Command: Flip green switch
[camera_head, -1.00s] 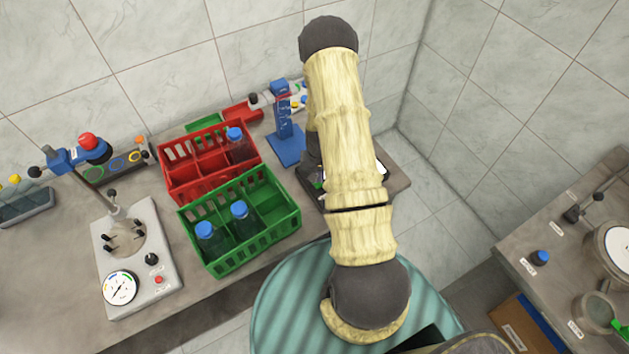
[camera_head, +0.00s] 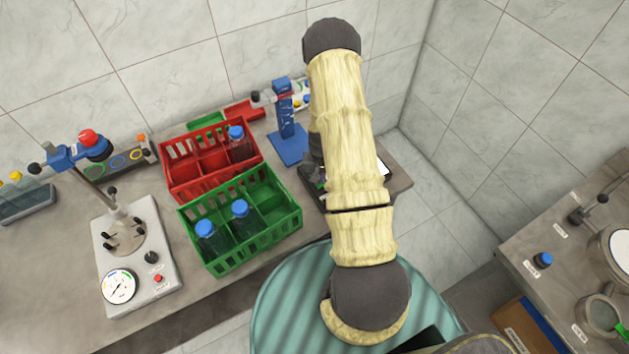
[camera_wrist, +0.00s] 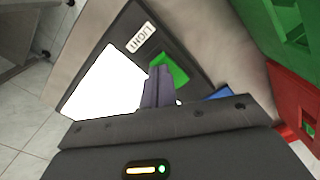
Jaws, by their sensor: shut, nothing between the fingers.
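The green switch (camera_wrist: 172,70) shows in the wrist view on a dark panel, beside a label reading LIGHT (camera_wrist: 141,37) and a bright white lit surface (camera_wrist: 105,80). My gripper (camera_wrist: 158,72) is shut and empty, its fingertips at the near left edge of the switch and overlapping it in the picture. I cannot tell whether they touch it. In the head view my arm hides the switch and my gripper; only parts of the dark device and its white surface (camera_head: 383,168) show beside the arm.
A green crate (camera_head: 248,240) with blue-capped bottles and a red crate (camera_head: 180,189) stand left of the device. A blue stand (camera_head: 286,120) is close behind it. A grey machine with a gauge (camera_head: 120,286) is farther left. The bench ends just right of the device.

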